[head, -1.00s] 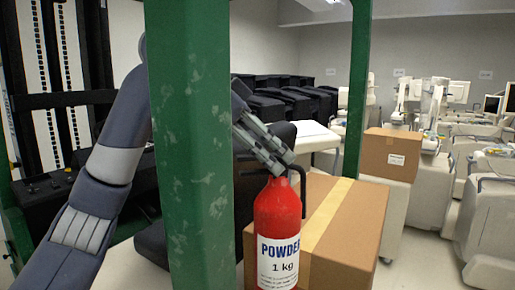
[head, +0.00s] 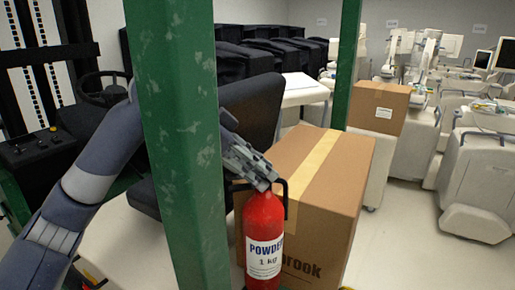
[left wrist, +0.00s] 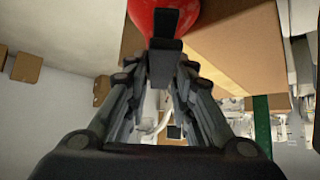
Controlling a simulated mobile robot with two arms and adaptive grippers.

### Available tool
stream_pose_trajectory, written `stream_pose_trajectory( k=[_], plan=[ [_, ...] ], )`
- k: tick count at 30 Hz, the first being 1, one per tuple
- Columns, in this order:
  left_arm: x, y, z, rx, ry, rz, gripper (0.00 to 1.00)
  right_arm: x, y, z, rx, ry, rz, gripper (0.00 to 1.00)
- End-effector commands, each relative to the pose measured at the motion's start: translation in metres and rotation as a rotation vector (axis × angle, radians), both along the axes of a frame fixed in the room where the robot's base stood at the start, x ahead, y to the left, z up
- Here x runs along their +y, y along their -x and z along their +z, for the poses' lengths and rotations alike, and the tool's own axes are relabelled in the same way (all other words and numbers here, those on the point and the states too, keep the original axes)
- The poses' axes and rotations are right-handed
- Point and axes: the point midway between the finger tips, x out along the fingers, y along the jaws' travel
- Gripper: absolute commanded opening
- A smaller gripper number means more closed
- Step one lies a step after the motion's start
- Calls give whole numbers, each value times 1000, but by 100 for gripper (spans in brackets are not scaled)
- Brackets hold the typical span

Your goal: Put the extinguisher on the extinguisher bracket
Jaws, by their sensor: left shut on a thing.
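The red extinguisher (head: 264,232), with a white label reading "POWDER 1 kg", hangs upright in front of a cardboard box in the head view. My left gripper (head: 266,176) is shut on the black handle at its top. My left arm passes behind a green post. In the left wrist view the extinguisher's red body (left wrist: 176,14) shows at the top, with the black handle between the fingers of my left gripper (left wrist: 164,60). I cannot make out the extinguisher bracket in these views. My right gripper is not in view.
A thick green post (head: 178,150) stands close in front; a second (head: 347,60) stands farther back. The large cardboard box (head: 325,190) is right behind the extinguisher. A black seat (head: 250,115) and steering wheel (head: 103,88) are at left. White carts fill the right; some floor (head: 400,240) is clear.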

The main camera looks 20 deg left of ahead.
Motion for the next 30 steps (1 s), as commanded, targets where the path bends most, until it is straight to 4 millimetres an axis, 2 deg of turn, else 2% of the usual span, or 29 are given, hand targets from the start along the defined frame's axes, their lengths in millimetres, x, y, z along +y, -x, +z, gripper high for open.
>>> stream_pose_trajectory(
  k=[5, 16, 29, 30],
  plan=[
    [0, -1, -3, -10, 8, 1, 0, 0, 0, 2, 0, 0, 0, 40],
    [0, 0, -41, -10, 6, 1, 0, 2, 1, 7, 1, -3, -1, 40],
    [-1, -1, -45, -11, 7, -1, 0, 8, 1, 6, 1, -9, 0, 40],
    [0, 0, -50, -1, 0, -1, 30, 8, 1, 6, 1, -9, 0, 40]
  ],
)
